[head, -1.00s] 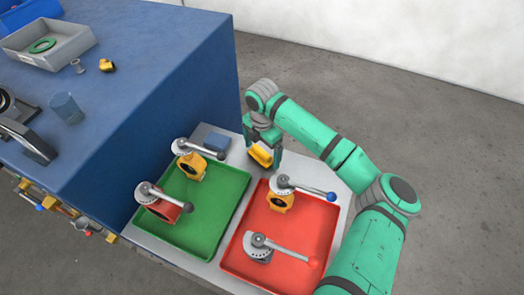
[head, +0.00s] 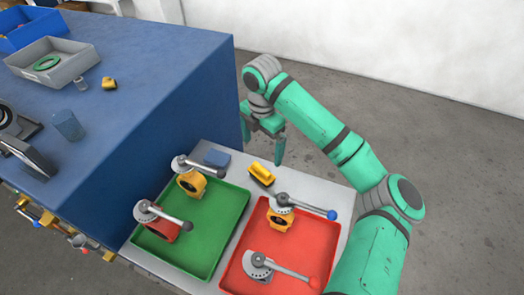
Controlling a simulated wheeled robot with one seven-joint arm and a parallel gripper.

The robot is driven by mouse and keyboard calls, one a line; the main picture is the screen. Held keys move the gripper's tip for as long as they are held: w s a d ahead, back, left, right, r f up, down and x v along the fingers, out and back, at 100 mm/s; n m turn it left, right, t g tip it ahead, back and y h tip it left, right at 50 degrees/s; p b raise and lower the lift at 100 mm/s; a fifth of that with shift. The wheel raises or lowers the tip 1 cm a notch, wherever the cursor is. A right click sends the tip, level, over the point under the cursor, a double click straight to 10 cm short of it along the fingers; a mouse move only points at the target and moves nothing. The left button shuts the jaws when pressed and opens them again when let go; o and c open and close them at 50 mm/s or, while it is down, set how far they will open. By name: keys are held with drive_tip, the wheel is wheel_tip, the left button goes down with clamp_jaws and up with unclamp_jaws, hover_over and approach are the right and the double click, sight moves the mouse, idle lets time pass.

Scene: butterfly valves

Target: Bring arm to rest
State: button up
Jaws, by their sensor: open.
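My gripper (head: 264,143) hangs at the end of my green arm (head: 320,120), fingers pointing down. It is open and empty, above the back edge of the light grey shelf. A yellow block-like piece (head: 262,173) lies on the shelf below it, apart from the fingers. The green tray (head: 215,235) holds a yellow valve (head: 190,182) and a red valve (head: 162,229), both with dark-ended levers. The red tray (head: 310,243) holds a yellow valve with a blue-ended lever (head: 279,218) and a grey valve with a red-ended lever (head: 260,267).
The taller blue bench (head: 160,75) at left bears a grey bin (head: 78,55), a blue bin (head: 25,38), a cup (head: 68,125) and small parts. Open floor (head: 400,110) lies behind my arm.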

sight(262, 168)
idle(0.3)
wheel_tip(262, 168, down, 12)
drive_tip(key=shift+r, duration=1.55)
drive_tip(key=shift+f, duration=0.15)
